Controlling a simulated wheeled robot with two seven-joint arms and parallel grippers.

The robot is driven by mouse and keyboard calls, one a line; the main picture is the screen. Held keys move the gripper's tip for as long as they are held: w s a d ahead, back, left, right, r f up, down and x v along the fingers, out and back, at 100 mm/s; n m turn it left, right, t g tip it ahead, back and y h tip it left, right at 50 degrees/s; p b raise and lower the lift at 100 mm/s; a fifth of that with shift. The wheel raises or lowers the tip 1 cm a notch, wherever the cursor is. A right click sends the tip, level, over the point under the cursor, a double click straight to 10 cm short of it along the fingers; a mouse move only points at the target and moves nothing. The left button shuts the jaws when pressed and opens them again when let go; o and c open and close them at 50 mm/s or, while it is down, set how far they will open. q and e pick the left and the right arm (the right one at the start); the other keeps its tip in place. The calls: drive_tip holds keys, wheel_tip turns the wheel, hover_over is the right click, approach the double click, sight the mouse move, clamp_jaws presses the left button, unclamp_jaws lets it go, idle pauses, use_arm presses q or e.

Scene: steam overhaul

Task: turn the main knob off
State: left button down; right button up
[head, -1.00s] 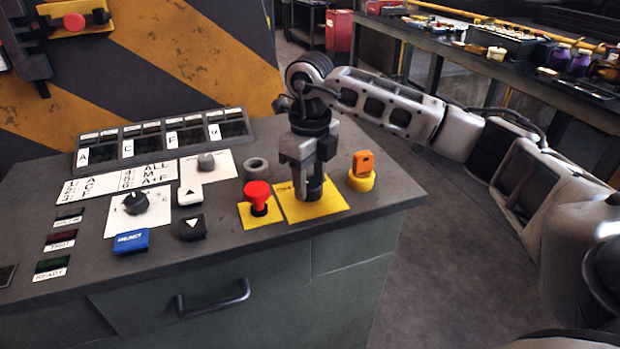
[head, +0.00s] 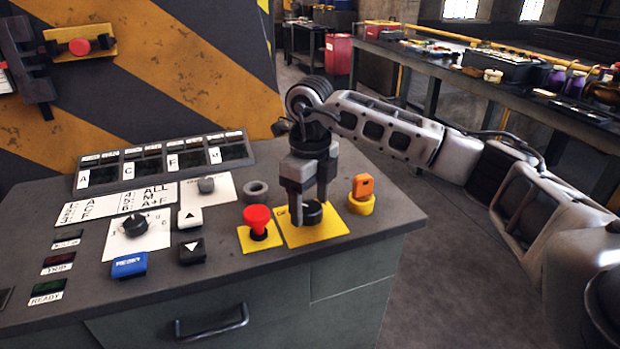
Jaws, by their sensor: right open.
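The main knob (head: 313,213) is a round black knob on a yellow plate (head: 325,232) near the right end of the console top. My right gripper (head: 311,201) points down over the plate with its jaws open. One finger reaches down at the knob's left side, and the other stands behind and to the right. The fingers partly hide the knob, and I cannot tell whether they touch it. Most of the plate's lettering is hidden. My left gripper is not in view.
A red mushroom button (head: 257,220) stands close left of the plate. An orange key-like piece on a yellow ring (head: 361,203) stands close right. A grey ring (head: 256,191) lies behind. Floor is clear to the right.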

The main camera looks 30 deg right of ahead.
sight(310, 207)
use_arm(q)
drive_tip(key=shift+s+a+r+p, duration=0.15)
drive_tip(key=shift+p, duration=0.7)
use_arm(e)
wheel_tip(310, 207, up, 16)
drive_tip(key=shift+f, duration=0.15)
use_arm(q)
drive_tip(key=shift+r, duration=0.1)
